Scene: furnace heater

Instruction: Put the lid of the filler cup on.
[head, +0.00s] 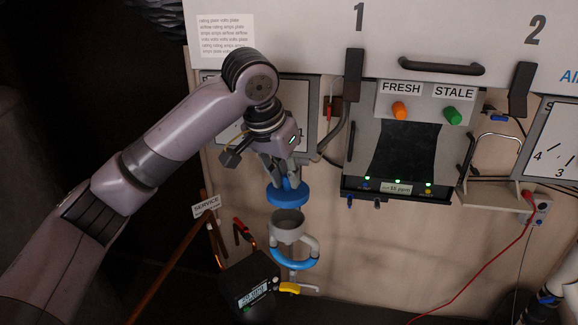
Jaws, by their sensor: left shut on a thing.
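The filler cup (288,229) is a grey open-topped cup on a grey pipe with a blue ring-like hose below it. Its blue round lid (288,194) is held by my left gripper (282,177), whose fingers are shut on its top. The lid is roughly level and stands just above the cup, with a small gap between them. The cup's mouth shows as open. At the lower right edge, part of my right arm shows, but its gripper cannot be seen.
A black meter (251,288) and a yellow-handled valve (290,287) stand below the cup. A copper pipe (170,262) with a SERVICE tag (206,206) is at left. To the right are a control panel (395,189) and a red cable (470,281).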

